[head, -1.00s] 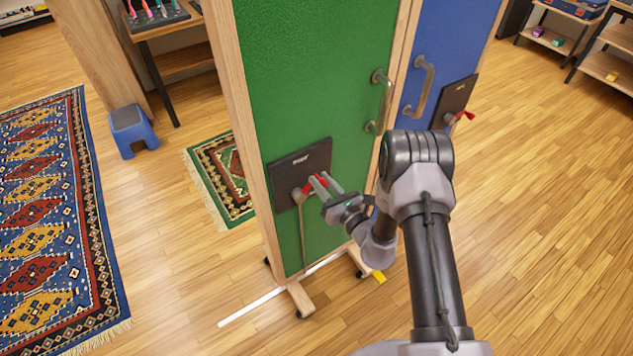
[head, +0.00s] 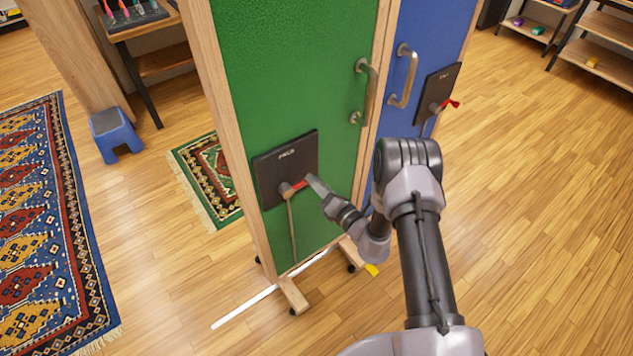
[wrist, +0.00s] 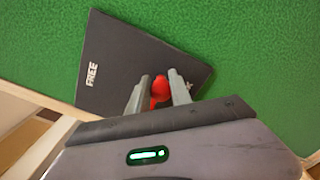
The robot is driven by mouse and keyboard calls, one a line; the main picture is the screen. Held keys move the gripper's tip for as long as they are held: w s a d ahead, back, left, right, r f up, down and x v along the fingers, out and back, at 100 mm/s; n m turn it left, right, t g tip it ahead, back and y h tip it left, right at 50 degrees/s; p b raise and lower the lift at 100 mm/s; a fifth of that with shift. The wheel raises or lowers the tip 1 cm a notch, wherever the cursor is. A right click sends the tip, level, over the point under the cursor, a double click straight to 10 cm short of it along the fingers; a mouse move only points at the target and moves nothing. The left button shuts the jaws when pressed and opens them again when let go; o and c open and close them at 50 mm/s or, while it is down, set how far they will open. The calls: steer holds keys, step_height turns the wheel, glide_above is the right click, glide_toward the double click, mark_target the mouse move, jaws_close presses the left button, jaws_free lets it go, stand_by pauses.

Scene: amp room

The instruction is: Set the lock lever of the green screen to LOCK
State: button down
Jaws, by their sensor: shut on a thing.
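The green screen (head: 300,60) stands upright, with a dark lock plate (head: 268,165) low on its face. The red-handled lock lever (head: 300,184) sticks out to the right from a round hub on the plate. My gripper (head: 315,185) is shut on the lever's red handle. In the wrist view, the red handle (wrist: 160,90) sits between the two fingers of my gripper (wrist: 158,92). The plate (wrist: 115,65) reads FREE at its left; a second label by the right finger is mostly hidden. A cord-like strip hangs below the hub.
A blue screen (head: 432,50) with its own red lever (head: 452,104) stands at the right. Metal handles (head: 366,90) are above my gripper. A blue stool (head: 115,134), a small rug (head: 205,175) and a white floor line (head: 245,307) are left.

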steer(key=shift+s+f, duration=0.2)
steer(key=shift+f, duration=0.1)
steer(key=c, duration=1.2)
jaws_free()
steer(key=shift+w+r, duration=0.1)
steer(key=shift+d, duration=0.15)
steer(key=p+v, duration=0.4)
steer(key=v, duration=1.3)
